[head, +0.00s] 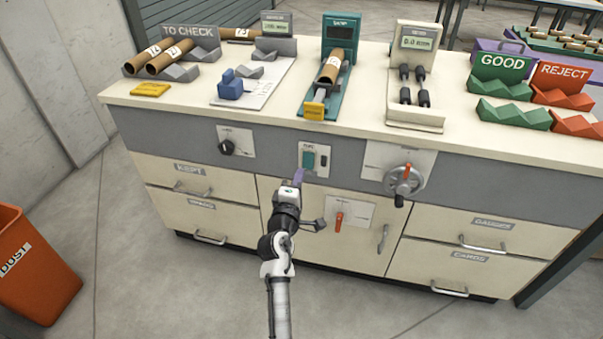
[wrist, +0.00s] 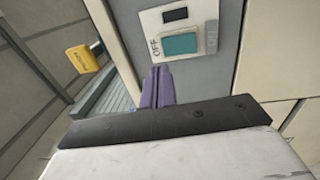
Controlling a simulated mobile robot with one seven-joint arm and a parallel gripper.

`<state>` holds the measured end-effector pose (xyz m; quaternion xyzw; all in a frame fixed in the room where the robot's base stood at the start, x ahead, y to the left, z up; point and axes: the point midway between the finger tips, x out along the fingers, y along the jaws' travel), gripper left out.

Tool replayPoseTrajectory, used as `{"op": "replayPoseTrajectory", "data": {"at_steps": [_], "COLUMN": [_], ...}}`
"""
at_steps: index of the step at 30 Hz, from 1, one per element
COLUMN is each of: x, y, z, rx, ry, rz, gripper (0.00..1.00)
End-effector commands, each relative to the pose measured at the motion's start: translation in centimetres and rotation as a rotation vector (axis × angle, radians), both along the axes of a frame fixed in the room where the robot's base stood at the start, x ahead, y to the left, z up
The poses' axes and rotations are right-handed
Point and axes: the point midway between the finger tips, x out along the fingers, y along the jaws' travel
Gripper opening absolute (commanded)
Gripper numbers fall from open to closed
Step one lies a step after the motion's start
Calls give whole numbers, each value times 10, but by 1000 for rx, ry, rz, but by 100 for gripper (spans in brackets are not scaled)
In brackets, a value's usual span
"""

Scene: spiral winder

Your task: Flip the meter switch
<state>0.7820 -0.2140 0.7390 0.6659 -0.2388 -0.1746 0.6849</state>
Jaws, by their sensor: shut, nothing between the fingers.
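The switch (head: 309,160) is a teal rocker on a pale plate (head: 323,172) on the cabinet's grey front. The plate's lettering is too small to read in the head view. In the wrist view the teal rocker (wrist: 180,43) sits beside the word OFF, with a small dark window (wrist: 175,15) at the plate's end. My gripper (head: 299,175) has purple fingers, shut and empty, just below the rocker. In the wrist view the fingertips (wrist: 158,72) are close to the plate's edge; whether they touch it I cannot tell.
A black knob (head: 227,147) is left of the switch, a handwheel (head: 404,180) right, and a red-orange lever (head: 339,219) below right. On the benchtop above, a teal device (head: 341,35) with a dark display holds a cardboard tube. An orange dust bin (head: 35,270) stands at left.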

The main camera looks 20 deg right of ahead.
Motion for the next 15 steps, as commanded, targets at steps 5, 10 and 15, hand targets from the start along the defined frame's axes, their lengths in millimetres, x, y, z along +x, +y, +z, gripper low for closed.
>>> {"op": "replayPoseTrajectory", "data": {"at_steps": [5, 10, 15], "x": [-33, -52, -59], "y": [22, 35, 40], "z": [2, 6, 7], "rx": [2, 1, 1], "ry": [1, 1, 1], "rz": [1, 0, 0], "gripper": [0, 0, 0]}}
